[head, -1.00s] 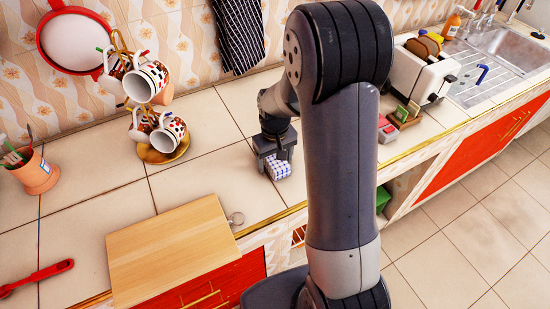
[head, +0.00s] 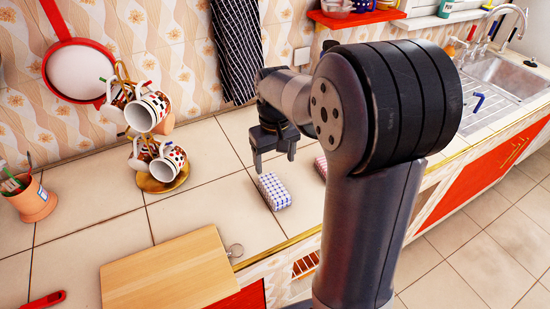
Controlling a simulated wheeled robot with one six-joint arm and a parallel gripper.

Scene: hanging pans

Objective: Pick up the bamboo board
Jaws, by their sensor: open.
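The bamboo board (head: 165,275) is a flat light-wood rectangle lying on the tiled counter at the lower left of the head view, close to the counter's front edge. My gripper (head: 275,165) is open and empty, raised above the counter, to the right of the board and farther back. A blue-and-white checked sponge (head: 274,191) lies on the counter just below the gripper, apart from it.
A mug tree with several patterned mugs (head: 149,111) stands behind the board. A terracotta pot (head: 35,202) stands at the left, and a red handle (head: 45,300) lies at lower left. A red-framed pan (head: 78,70) and a striped cloth (head: 238,45) hang on the wall. Counter between board and sponge is clear.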

